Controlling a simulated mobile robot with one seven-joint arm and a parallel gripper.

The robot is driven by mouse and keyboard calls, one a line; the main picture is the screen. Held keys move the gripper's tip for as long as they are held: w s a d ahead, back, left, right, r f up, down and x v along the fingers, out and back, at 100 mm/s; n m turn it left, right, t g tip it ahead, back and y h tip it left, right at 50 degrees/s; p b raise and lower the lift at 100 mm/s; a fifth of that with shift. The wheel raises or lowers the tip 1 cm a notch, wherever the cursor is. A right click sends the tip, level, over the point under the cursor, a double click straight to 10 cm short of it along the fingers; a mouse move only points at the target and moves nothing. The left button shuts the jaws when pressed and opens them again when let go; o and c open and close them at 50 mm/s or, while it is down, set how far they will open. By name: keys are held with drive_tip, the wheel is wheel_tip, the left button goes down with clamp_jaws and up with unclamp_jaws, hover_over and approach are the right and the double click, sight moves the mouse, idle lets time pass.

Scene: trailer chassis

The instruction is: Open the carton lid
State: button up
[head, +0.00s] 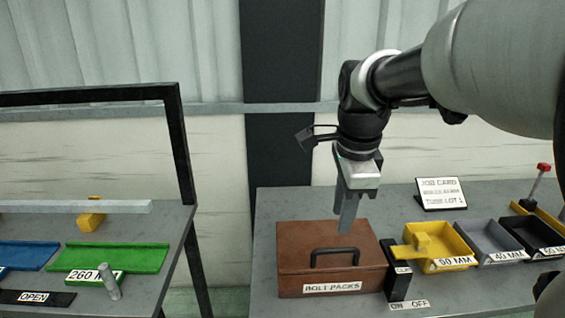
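The carton is a brown box (300,268) labelled "BOLT PACKS", standing on the grey bench at the lower middle of the head view. Its lid appears shut. Nothing is visible in the gripper.
Right of the carton are a black switch block (397,283), a yellow bin (455,262), a grey bin (490,240) and a black bin (533,236). A job card (441,194) stands behind. A left bench holds a green tray (120,258). A gap separates the benches.

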sight(334, 249)
drive_tip(key=f, duration=0.3)
drive_tip(key=w+f+b, duration=0.1)
drive_tip(key=f, duration=0.2)
drive_tip(key=w+f, duration=0.1)
drive_tip(key=f, duration=0.3)
drive_tip(key=shift+b, duration=0.35)
drive_tip(key=shift+r, duration=0.1)
clamp_jaws()
